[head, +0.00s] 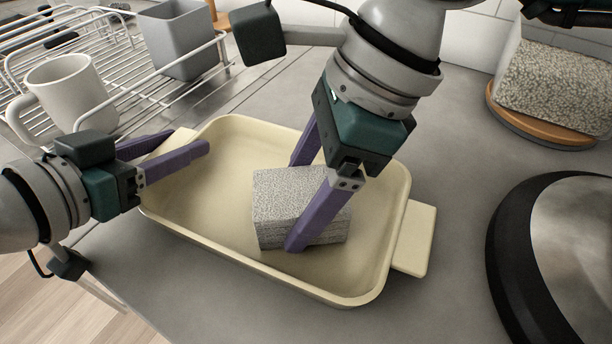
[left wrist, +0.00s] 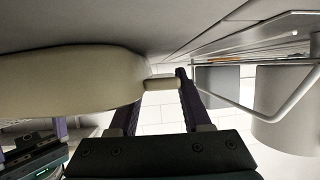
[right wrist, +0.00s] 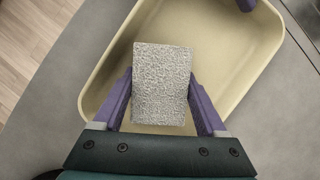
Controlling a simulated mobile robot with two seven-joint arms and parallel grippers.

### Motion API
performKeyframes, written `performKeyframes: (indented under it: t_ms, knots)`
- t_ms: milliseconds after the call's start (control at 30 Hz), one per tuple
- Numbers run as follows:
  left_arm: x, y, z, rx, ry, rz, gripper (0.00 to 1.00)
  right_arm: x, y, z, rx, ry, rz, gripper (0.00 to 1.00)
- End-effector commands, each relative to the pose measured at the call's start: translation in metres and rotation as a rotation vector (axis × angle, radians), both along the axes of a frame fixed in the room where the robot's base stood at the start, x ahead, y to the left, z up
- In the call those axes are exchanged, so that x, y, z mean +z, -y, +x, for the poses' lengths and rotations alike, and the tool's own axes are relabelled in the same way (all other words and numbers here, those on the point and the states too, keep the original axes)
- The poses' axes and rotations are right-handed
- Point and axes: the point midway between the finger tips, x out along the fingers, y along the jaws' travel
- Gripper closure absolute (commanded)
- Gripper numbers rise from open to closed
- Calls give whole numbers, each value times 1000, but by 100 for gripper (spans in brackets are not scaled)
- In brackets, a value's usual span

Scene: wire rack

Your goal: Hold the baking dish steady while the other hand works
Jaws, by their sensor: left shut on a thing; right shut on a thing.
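A cream baking dish (head: 200,215) with a tab handle at each end sits on the grey counter. My left gripper (head: 190,142) is at the dish's left end, shut on the handle there; the handle (left wrist: 162,84) shows between its fingers in the left wrist view. A speckled grey sponge-like block (head: 283,205) is inside the dish, right of its middle. My right gripper (head: 300,205) reaches down from above and is shut on the block, one finger on each side. The block (right wrist: 163,85) also shows between the fingers in the right wrist view. I cannot tell whether it touches the dish floor.
A wire rack (head: 140,95) at the upper left holds a white mug (head: 72,92) and a grey square container (head: 180,40). At the right are a speckled block on a round wooden board (head: 545,130) and a dark-rimmed round metal object (head: 560,260). Counter in front of the dish is clear.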

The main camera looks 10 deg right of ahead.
Motion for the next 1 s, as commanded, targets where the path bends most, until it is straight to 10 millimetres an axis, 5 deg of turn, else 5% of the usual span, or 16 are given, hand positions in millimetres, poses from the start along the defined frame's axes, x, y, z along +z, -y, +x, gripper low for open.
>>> performKeyframes:
  t_ms: [400,1000]
  knots:
    - [-1,0,0,-1,1,4,100,-1,-2,-4,-1,1,0,80]
    - [-1,0,0,-1,1,4,100,-1,11,18,0,0,0,80]
